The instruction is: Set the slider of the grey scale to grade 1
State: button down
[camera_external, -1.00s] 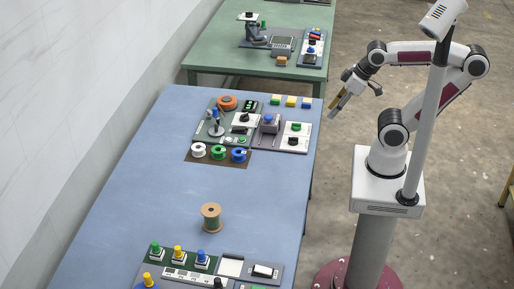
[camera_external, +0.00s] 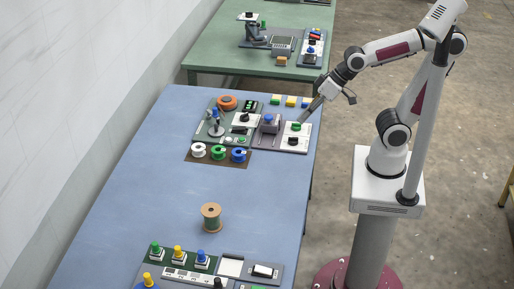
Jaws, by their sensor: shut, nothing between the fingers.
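My gripper (camera_external: 304,118) is shut and empty. It points down and left over the right edge of the blue table, at the far panel, close to a green button (camera_external: 296,127) on a white plate; I cannot tell whether it touches anything. No slider or grade marks can be read clearly at this size. A small dark and light strip (camera_external: 239,130) lies on the far panel, and a pale marked strip (camera_external: 181,274) lies on the near panel. I cannot tell which, if either, is the grey scale.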

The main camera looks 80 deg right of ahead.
aim_at(218, 284)
jog(key=w+a+f+m+t+y, duration=0.15)
jog(key=w+a, duration=0.25)
jog(key=a, duration=0.5)
jog(key=w+a+f+m+y, duration=0.1)
jog(key=w+a+f+m, duration=0.15)
jog(key=a, duration=0.65)
jog(key=w+a+f+m+t+y, duration=0.15)
jog(key=w+a, duration=0.25)
jog(key=a, duration=0.6)
jog(key=s+a+f+m, duration=0.1)
jog(key=s+a+f, duration=0.1)
jog(key=a, duration=0.4)
jog(key=s+a+f+m+t+y, duration=0.1)
jog(key=s+a+f, duration=0.2)
jog(key=a+f, duration=0.2)
jog(key=s+a+f+m+y, duration=0.1)
jog(key=s+a+f+m, duration=0.1)
jog(key=a+f, duration=0.2)
jog(key=shift+s+a+f, duration=0.1)
jog(key=shift+s+a, duration=0.05)
jog(key=shift+a, duration=0.65)
jog(key=shift+s+a+f, duration=0.1)
jog(key=shift+a, duration=0.65)
jog(key=shift+s+a+f+t, duration=0.25)
jog(key=shift+s+a+t, duration=0.05)
jog(key=shift+s+t, duration=0.1)
jog(key=shift+w+a, duration=0.1)
jog(key=shift+w, duration=0.05)
